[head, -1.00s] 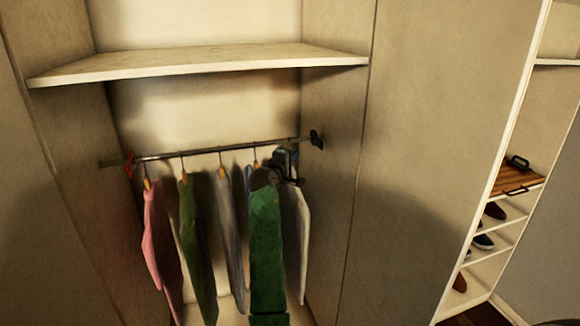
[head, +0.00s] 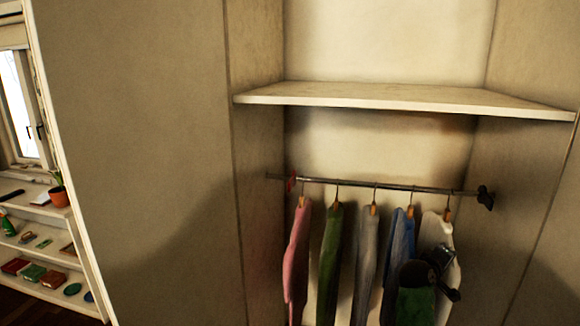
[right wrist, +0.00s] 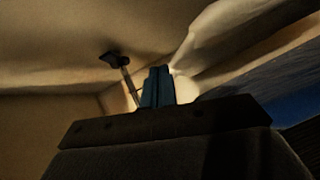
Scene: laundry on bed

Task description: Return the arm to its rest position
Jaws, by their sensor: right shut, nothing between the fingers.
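My right arm comes up from the bottom of the head view in front of the hanging clothes. Its gripper (head: 440,262) is in front of the white garment (head: 453,235), below the hanging rod. In the right wrist view, the right gripper's fingers (right wrist: 157,88) are together and empty. The white garment (right wrist: 215,45) and the blue garment (right wrist: 295,108) show beside them there. The arm partly covers the lower parts of both garments in the head view. My left gripper is not in view.
Pink (head: 297,265), green (head: 330,265) and grey (head: 366,265) garments hang left of the arm on the metal rod (head: 400,187). A shelf (head: 400,97) spans the closet above. A side panel (head: 140,150) stands left, with small items on shelves (head: 45,255) beyond it.

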